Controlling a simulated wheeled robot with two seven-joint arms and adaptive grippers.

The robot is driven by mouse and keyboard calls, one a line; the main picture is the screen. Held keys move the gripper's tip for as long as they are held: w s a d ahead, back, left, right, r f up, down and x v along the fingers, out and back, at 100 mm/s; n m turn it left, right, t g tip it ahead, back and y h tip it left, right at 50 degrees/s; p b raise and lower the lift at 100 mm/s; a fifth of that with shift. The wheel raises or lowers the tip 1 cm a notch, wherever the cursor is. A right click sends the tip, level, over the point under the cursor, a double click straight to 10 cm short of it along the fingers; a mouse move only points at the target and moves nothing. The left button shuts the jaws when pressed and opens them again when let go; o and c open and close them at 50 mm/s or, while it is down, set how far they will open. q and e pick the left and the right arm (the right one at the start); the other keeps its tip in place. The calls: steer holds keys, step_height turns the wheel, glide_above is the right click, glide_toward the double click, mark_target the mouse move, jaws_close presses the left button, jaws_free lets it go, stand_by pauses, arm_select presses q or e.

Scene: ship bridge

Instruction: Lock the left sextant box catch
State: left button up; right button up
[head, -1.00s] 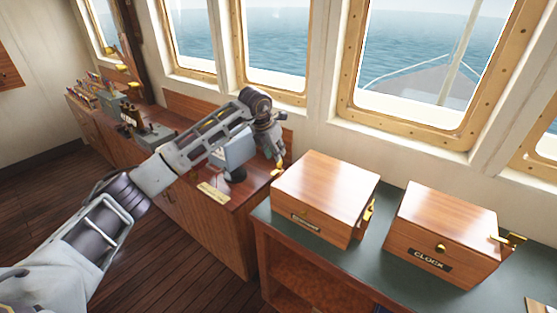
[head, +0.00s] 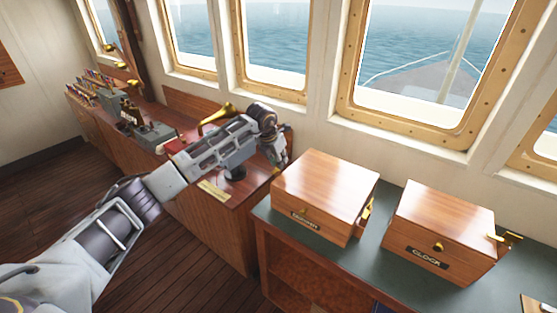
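The sextant box (head: 330,188) is a closed, polished wooden box with a small dark label on its front, too small to read surely. It stands at the left end of the green-topped counter. A brass fitting (head: 366,211) shows on its right side. Its left side faces away, so a left catch is hidden. My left gripper (head: 279,163) hangs pointing down just beyond the box's back left corner. It is small and seen side-on, so I cannot tell whether it is open or shut, or whether it touches the box. My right gripper is out of view.
A second wooden box (head: 440,225) labelled CLOCK stands to the right, with brass fittings. The green counter (head: 377,262) is clear between the boxes. A lower wooden console (head: 232,208) with instruments and a brass horn-like piece (head: 216,116) lies left. Windows (head: 425,65) line the wall behind.

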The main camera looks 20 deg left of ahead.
arm_select(q)
jaws_close()
